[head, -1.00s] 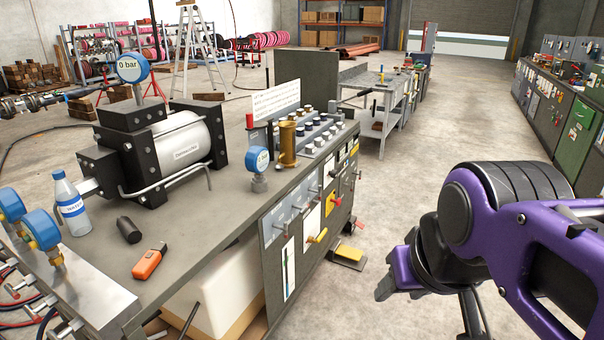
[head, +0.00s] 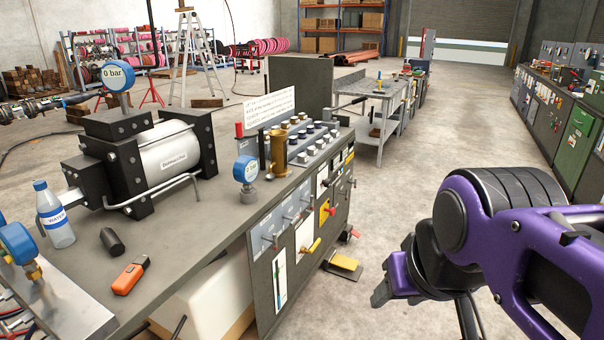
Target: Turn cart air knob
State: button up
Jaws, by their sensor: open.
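The cart (head: 180,235) is a grey workbench whose front panel (head: 268,275) carries several controls. A red knob on a yellow plate (head: 327,210) sits mid-panel, and a yellow-handled lever (head: 311,246) is below and left of it. Small grey levers (head: 290,221) line the upper left of the panel. The labels are too small to read, so I cannot tell which control is the air knob. My gripper (head: 384,290) is at the right, in front of the panel and apart from it. It is open, with nothing seen in it; its fingers are partly hidden by the purple wrist.
The cart top holds a pump (head: 150,160), a water bottle (head: 54,215), an orange tool (head: 130,276), a brass cylinder (head: 278,150) and a blue gauge (head: 245,172). A yellow pedal (head: 344,265) is on the floor by the cart. The aisle floor (head: 450,120) is clear.

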aim_at(327, 182)
jog(key=i+l, duration=0.25)
jog(key=i, duration=0.2)
jog(key=i+l+u, duration=0.1)
jog(key=i, duration=0.35)
jog(key=i+l, duration=0.65)
jog(key=i, duration=0.25)
jog(key=u, duration=0.05)
